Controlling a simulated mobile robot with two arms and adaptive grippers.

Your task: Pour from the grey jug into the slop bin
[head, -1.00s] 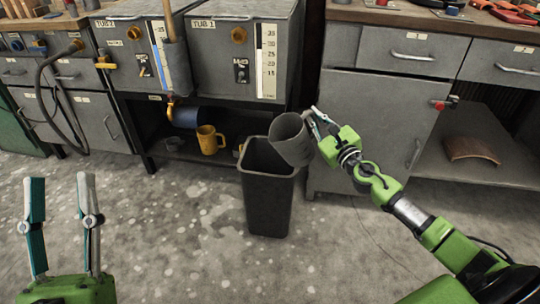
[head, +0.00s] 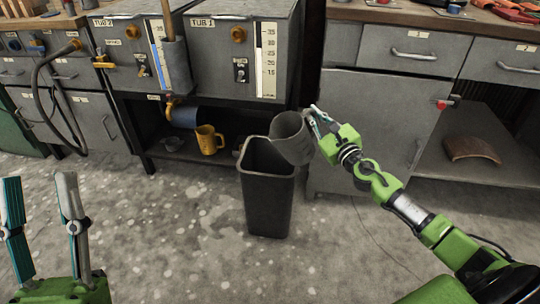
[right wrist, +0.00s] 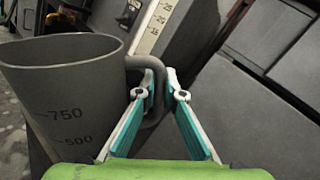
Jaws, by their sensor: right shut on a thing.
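The grey jug (head: 290,139) is tilted to the left over the right part of the slop bin's opening. The slop bin (head: 267,204) is a tall dark bin standing on the floor. My right gripper (head: 317,122) is shut on the jug's handle. In the right wrist view the jug (right wrist: 66,95) shows 750 and 500 marks, and the fingers (right wrist: 160,100) are on its handle. No liquid stream shows, and the jug's inside is hidden. My left gripper (head: 40,190) is open and empty at the lower left, far from the bin.
A yellow jug (head: 208,140) sits on the low shelf under the grey tubs (head: 240,55) behind the bin. A grey cabinet (head: 375,130) stands behind my right arm. A brown curved piece (head: 472,149) lies on the right shelf. The floor left of the bin is clear.

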